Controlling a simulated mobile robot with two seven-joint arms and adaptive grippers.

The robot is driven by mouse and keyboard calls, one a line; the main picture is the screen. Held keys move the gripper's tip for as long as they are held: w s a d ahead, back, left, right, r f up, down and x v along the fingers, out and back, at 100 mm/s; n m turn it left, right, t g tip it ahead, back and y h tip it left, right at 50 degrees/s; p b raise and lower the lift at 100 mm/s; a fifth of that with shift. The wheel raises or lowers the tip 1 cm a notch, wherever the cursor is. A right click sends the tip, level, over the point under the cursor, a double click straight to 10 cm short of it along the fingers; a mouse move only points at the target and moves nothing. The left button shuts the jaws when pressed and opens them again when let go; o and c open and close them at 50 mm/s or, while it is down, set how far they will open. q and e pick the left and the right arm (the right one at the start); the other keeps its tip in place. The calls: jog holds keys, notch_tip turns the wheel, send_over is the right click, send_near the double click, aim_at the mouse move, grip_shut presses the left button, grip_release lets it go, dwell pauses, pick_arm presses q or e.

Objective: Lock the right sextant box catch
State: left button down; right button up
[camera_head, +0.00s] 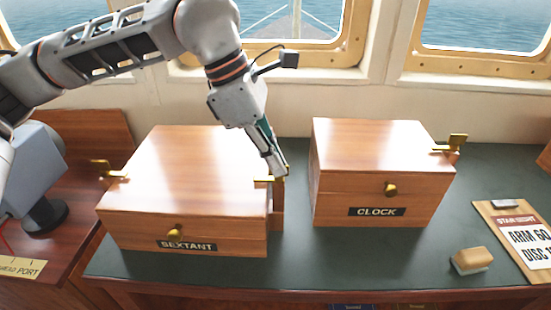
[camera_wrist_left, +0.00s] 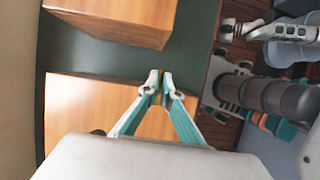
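The sextant box (camera_head: 190,170) is a closed brown wooden box on the left of the green desktop, with a SEXTANT label and a brass knob on its front. Its right catch (camera_head: 263,180) shows as a short brass bar at the lid's right edge, partly hidden by my fingertips. Its left catch (camera_head: 107,170) sticks out on the far side. My left gripper (camera_head: 280,171) points down at the right catch, its fingertips brought together there. In the left wrist view the fingertips (camera_wrist_left: 160,77) nearly meet beside the sextant box (camera_wrist_left: 75,105). Whether the catch is between them is hidden.
The closed clock box (camera_head: 340,190) stands to the right, a narrow gap from the sextant box, with a brass catch (camera_head: 457,143) sticking out at its right. A wood-backed brush (camera_head: 471,260) and a clipboard (camera_head: 520,240) lie farther right. Windows are behind.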

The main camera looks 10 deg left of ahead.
pick_arm(q)
jog(key=c, duration=2.3)
grip_release()
jog(key=v, duration=1.2)
